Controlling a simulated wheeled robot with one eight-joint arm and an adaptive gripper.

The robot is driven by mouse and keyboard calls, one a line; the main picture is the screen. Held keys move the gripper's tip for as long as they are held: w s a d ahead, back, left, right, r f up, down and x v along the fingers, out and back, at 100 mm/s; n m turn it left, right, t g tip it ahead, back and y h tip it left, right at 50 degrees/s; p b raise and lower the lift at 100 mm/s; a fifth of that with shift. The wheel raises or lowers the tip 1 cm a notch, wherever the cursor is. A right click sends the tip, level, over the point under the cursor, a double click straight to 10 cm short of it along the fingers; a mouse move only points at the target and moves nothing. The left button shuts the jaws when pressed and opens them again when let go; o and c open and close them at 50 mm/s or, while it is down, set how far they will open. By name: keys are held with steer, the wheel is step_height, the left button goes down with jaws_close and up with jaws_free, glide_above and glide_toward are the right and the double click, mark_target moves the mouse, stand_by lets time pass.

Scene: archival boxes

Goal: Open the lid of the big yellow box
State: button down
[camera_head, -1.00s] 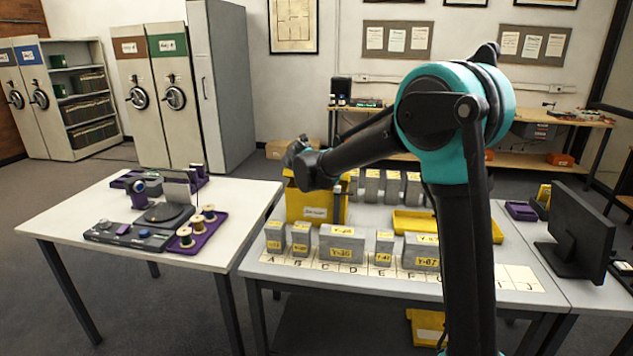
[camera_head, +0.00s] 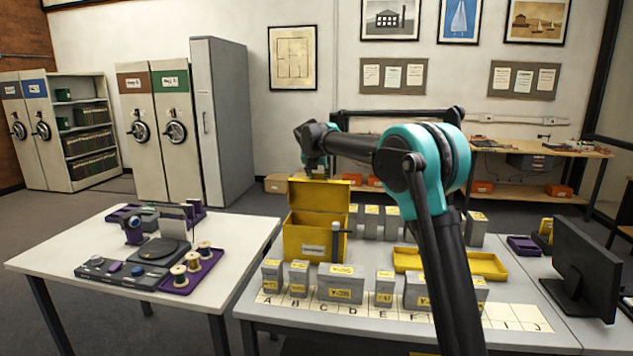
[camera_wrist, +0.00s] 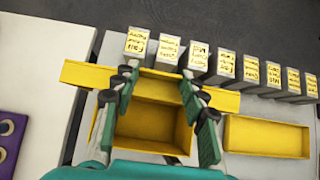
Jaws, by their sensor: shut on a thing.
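The big yellow box (camera_head: 305,243) stands at the back left of the grey table. Its lid (camera_head: 319,196) is raised and stands roughly upright at the back of the box. In the wrist view I look down into the open box (camera_wrist: 150,125), which appears empty, with the lid (camera_wrist: 85,74) as a yellow band across its far side. My gripper (camera_wrist: 160,85) is shut on the lid, with fingers at the lid's edge. In the head view my gripper (camera_head: 315,168) is just above the lid's top edge, its fingertips partly hidden.
Grey labelled boxes (camera_head: 341,283) stand in a row in front of the yellow box. More grey boxes (camera_wrist: 225,65) stand behind it. A shallow yellow tray (camera_head: 480,265) lies to its right. A white table (camera_head: 60,245) with equipment is at the left.

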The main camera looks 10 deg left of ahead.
steer(key=shift+w, duration=1.75)
steer(key=c, duration=0.8)
jaws_free()
steer(key=shift+c, duration=0.2)
steer(key=v, duration=1.2)
steer(key=shift+d, duration=0.15)
steer(key=shift+c, duration=0.4)
